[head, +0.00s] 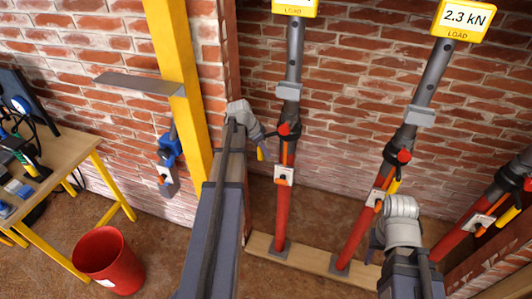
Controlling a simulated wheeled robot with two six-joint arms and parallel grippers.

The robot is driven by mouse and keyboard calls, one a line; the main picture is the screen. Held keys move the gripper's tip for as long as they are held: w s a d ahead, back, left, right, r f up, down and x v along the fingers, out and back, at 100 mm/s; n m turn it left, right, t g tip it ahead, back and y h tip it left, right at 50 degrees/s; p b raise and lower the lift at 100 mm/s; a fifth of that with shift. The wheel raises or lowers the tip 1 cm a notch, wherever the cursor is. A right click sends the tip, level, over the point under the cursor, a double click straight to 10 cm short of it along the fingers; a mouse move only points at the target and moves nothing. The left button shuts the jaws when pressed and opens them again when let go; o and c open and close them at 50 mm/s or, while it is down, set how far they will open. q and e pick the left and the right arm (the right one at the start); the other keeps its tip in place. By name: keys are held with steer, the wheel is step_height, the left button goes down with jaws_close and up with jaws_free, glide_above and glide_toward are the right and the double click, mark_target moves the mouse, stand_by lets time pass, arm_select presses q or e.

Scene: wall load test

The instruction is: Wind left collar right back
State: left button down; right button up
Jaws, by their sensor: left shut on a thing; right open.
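The left prop (284,208) has a red lower tube and a grey upper tube. Its left collar (288,132) is dark with a red part, part hidden by my gripper. A yellow handle end (261,154) sticks out below my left gripper (257,133). My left gripper is shut at the collar's left side, apparently on the handle; its fingertips are mostly hidden. My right gripper (398,209) is open and empty, in front of the middle prop (364,226); its fingers are hard to make out.
The middle prop's yellow display (462,19) reads 2.3 kN; the left display (295,7) is cut off. A right prop (482,222) leans at the edge. A timber sole plate (310,262) lies below. A yellow post (181,90), red bucket (108,262) and workbench (55,160) stand left.

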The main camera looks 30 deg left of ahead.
arm_select(q)
steer(key=shift+w+a, duration=0.4)
steer(key=shift+a, duration=0.1)
stand_by(0.3)
steer(key=c, duration=0.6)
jaws_free()
steer(key=p+v, duration=0.7)
steer(key=shift+s+r, duration=0.15)
steer(key=shift+r, duration=0.2)
